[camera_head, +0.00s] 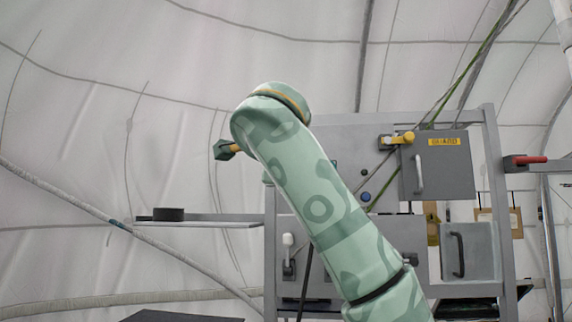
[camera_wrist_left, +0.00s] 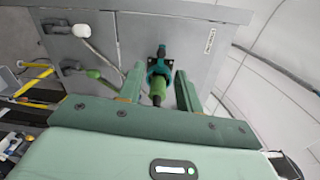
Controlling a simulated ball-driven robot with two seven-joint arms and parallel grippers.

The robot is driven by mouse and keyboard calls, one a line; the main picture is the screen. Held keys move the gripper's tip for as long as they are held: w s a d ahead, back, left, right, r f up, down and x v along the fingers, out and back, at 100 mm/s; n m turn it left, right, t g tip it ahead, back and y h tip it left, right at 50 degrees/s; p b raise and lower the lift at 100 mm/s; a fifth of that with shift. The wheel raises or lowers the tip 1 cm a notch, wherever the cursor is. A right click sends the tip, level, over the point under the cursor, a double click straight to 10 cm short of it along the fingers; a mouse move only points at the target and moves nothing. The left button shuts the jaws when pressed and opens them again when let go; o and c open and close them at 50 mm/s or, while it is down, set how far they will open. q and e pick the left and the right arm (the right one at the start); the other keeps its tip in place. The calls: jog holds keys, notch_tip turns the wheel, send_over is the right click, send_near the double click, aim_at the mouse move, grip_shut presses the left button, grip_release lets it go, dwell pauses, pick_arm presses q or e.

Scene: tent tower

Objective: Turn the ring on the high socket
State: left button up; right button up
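In the left wrist view, the high socket (camera_wrist_left: 159,68) is a teal fitting on a grey panel. A light green cylindrical part, apparently its ring (camera_wrist_left: 157,87), projects towards my left gripper (camera_wrist_left: 159,88). The gripper is open, with one finger on each side of this part and visible gaps beside it. In the head view, a large patterned green arm of mine crosses the cabinet and hides part of its front. No gripper fingers show there, and I cannot make out the socket. My right gripper is not seen.
The grey cabinet (camera_head: 342,152) carries a yellow handle (camera_head: 398,138), a door (camera_head: 440,165) and a white lever (camera_head: 288,255). A red handle (camera_head: 528,160) sticks out at right. A shelf (camera_head: 205,222) extends left with a black roll (camera_head: 168,214). A white lever (camera_wrist_left: 84,33) also shows in the wrist view.

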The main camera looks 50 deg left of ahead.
pick_arm(q)
jog(key=b+v, duration=0.1)
jog(key=v, duration=0.7)
jog(key=shift+a, duration=0.1)
